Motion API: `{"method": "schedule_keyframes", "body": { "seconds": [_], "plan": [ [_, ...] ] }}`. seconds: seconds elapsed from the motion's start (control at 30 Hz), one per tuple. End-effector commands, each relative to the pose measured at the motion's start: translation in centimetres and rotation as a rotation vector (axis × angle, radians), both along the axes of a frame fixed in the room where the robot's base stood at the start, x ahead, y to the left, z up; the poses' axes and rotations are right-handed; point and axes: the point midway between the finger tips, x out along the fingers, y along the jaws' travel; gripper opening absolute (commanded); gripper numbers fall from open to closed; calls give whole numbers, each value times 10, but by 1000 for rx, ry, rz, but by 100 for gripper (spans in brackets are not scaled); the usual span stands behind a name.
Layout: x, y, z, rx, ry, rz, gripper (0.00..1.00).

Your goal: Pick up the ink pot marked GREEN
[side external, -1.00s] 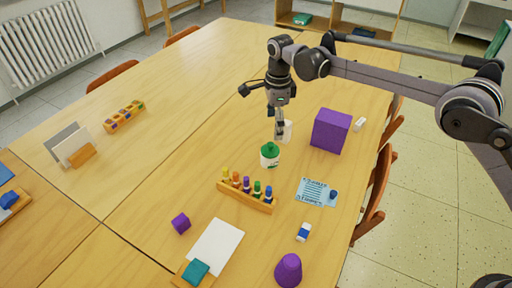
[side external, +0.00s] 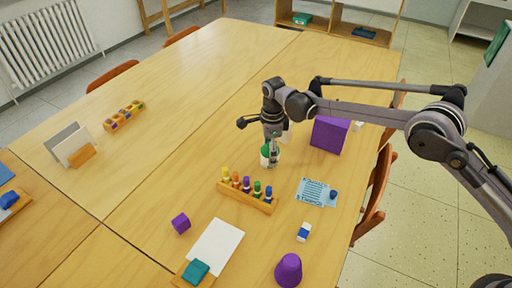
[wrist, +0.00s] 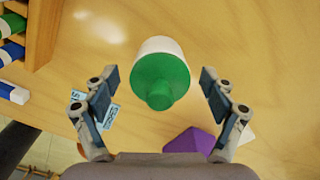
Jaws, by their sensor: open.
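The ink pot (side external: 265,157) is white with a green top and stands upright on the table. My gripper (side external: 272,160) is lowered at it and hides part of it in the side view. In the wrist view the green-topped pot (wrist: 160,75) lies ahead of and between the two spread fingers of my gripper (wrist: 160,92). Clear gaps show on both sides of it, and no finger appears to touch it. No label on the pot can be read.
A wooden rack (side external: 240,199) of several coloured bottles stands just in front of the pot. A purple box (side external: 329,134) stands to the right, and a blue printed card (side external: 314,191) lies nearer. The table behind and left is mostly clear.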

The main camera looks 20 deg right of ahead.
Motion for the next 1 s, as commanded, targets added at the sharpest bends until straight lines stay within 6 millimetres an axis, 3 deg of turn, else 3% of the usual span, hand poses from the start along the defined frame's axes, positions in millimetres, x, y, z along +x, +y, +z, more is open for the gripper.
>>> {"method": "schedule_keyframes", "body": {
  "seconds": [0.13, 0.4, 0.6, 0.67, 1.0],
  "plan": [
    [0, 0, -14, 0, 0, 0, 84],
    [0, 0, -16, 0, 0, 0, 84],
    [0, 0, -16, 0, 0, 0, 26],
    [0, 0, -16, 0, 0, 0, 12],
    [0, 0, -15, 0, 0, 0, 12]
  ]
}}
